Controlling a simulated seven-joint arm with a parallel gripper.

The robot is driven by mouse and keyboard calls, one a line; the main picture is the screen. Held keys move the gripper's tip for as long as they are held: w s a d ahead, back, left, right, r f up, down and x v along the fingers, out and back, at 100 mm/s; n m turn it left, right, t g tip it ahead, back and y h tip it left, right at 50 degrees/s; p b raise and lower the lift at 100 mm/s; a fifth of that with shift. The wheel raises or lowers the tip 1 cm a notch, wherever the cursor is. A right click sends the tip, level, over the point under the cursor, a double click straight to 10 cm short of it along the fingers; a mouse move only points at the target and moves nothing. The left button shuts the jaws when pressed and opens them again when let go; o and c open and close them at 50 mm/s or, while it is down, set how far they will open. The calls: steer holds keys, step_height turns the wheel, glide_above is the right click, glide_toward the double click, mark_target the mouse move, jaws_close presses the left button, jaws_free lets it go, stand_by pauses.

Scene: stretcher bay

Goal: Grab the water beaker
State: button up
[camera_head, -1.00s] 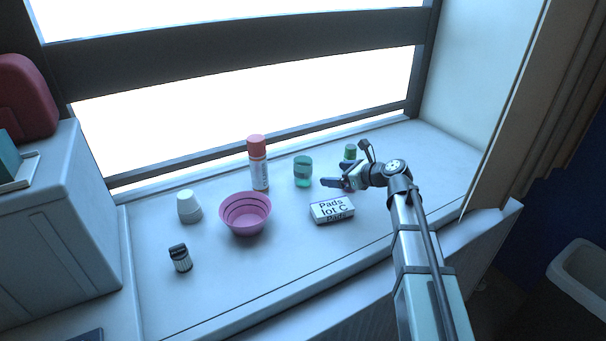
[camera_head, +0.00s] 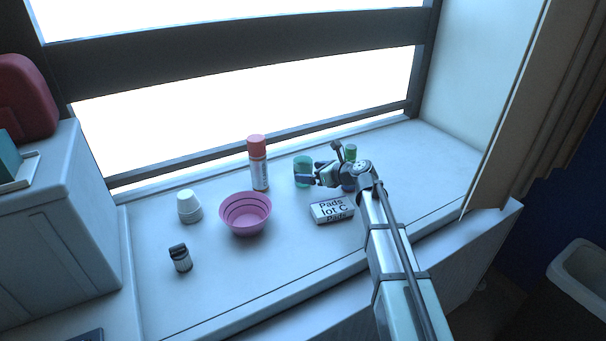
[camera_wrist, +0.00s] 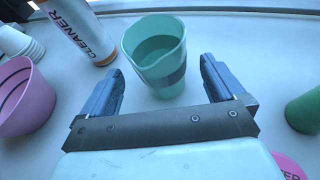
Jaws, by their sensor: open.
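The water beaker is a translucent green cup (camera_head: 302,164) standing upright on the window sill, right of the red-capped spray can. In the wrist view the beaker (camera_wrist: 156,50) stands ahead of and between my fingers, with liquid visible inside. My gripper (camera_head: 309,174) is open at the beaker's right and front side in the head view. In the wrist view my gripper's (camera_wrist: 158,82) two blue fingers are spread, with the beaker's lower near part reaching between them. I cannot tell whether either finger touches it. My gripper hides part of the beaker's lower side in the head view.
A cleaner can (camera_head: 258,165) and a pink bowl (camera_head: 245,226) stand left of the beaker. A box of pads (camera_head: 331,211) lies in front. A green bottle (camera_wrist: 304,110) is close on the right. White stacked cups (camera_head: 188,207) and a small dark-lidded jar (camera_head: 181,258) stand farther left.

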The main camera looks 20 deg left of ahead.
mark_target(303, 172)
steer(key=x, duration=0.4)
steer(key=shift+w+a+f, duration=0.2)
steer(key=shift+a+f, duration=0.05)
steer(key=shift+f, duration=0.05)
steer(key=shift+c, duration=0.4)
steer(key=c, duration=1)
